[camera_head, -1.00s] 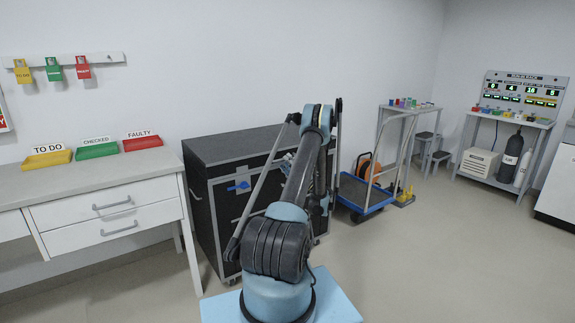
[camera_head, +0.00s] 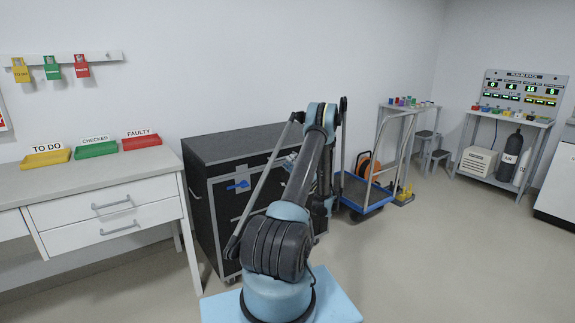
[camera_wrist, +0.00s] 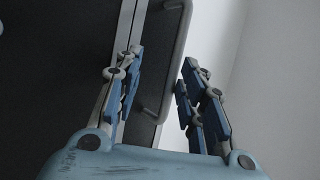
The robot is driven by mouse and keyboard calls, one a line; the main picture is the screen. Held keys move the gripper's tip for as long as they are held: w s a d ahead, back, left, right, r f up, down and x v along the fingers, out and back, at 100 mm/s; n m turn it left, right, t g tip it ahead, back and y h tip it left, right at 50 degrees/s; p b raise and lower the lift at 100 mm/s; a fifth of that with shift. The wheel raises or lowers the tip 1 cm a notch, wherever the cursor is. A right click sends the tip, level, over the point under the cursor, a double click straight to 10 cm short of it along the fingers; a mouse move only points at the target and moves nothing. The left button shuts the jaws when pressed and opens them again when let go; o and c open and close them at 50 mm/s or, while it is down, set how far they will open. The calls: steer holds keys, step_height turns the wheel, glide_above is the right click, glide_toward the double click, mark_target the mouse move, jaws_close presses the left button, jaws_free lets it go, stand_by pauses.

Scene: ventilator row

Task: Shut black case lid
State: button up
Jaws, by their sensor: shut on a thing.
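The black case (camera_head: 235,148) with pale metal edging stands against the wall, behind my arm in the head view. Its front carries a blue latch-like part (camera_head: 238,186). My arm hides much of the front and its right side, so I cannot tell there how far the lid is open. In the head view the gripper is mostly hidden.
A white drawer bench (camera_head: 105,210) with yellow, green and red trays stands left of the case. A blue trolley (camera_head: 365,195) with an orange reel stands close on its right. Open floor (camera_head: 430,260) lies at front right.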

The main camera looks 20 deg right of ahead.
steer(key=v, duration=1)
steer(key=shift+f, duration=0.1)
